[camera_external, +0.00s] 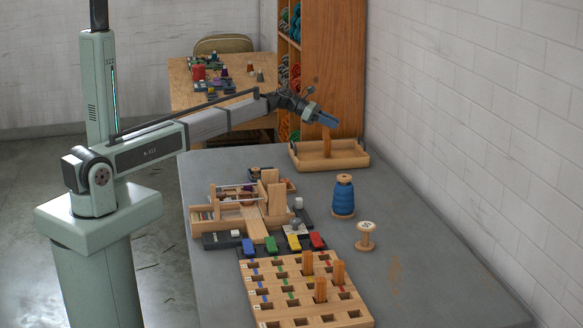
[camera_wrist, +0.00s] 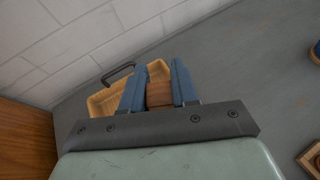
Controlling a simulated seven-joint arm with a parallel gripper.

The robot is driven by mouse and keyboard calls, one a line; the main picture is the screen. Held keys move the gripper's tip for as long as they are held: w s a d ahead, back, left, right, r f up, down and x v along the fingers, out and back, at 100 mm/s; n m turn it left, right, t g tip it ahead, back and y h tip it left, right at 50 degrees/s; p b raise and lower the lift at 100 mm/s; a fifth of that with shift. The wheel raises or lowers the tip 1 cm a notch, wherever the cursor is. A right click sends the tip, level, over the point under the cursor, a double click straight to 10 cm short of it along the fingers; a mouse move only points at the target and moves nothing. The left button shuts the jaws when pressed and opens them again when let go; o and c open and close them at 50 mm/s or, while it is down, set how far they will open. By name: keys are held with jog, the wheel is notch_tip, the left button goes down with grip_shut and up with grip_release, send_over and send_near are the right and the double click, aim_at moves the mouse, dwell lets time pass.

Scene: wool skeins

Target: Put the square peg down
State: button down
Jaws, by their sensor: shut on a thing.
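My gripper (camera_external: 328,121) is at the far end of the grey table, over a wooden tray (camera_external: 313,164) with dark handles. It is shut on a brown wooden square peg (camera_external: 327,146), which hangs upright below the fingers. In the wrist view the peg (camera_wrist: 159,94) sits between the two blue fingers of my gripper (camera_wrist: 158,88), and the tray (camera_wrist: 101,104) shows behind them. The peg's lower end is within the tray's outline; I cannot tell whether it touches the tray floor.
A pegboard (camera_external: 290,313) with square holes and several upright pegs is at the front. A blue wool spool (camera_external: 343,197) and a bare spool (camera_external: 366,236) stand between it and the tray. A wooden device (camera_external: 229,209) stands at left. A brick wall borders the right.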

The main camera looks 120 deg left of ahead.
jog(key=shift+n, duration=0.3)
jog(key=f, duration=1)
jog(key=shift+s+a, duration=0.1)
jog(key=shift+a, duration=0.3)
jog(key=shift+f, duration=0.1)
jog(key=c, duration=0.9)
grip_release()
jog(key=shift+o, duration=0.2)
jog(key=shift+r, duration=0.2)
jog(key=v, duration=1.2)
jog(key=shift+d, duration=0.25)
jog(key=shift+f, duration=0.1)
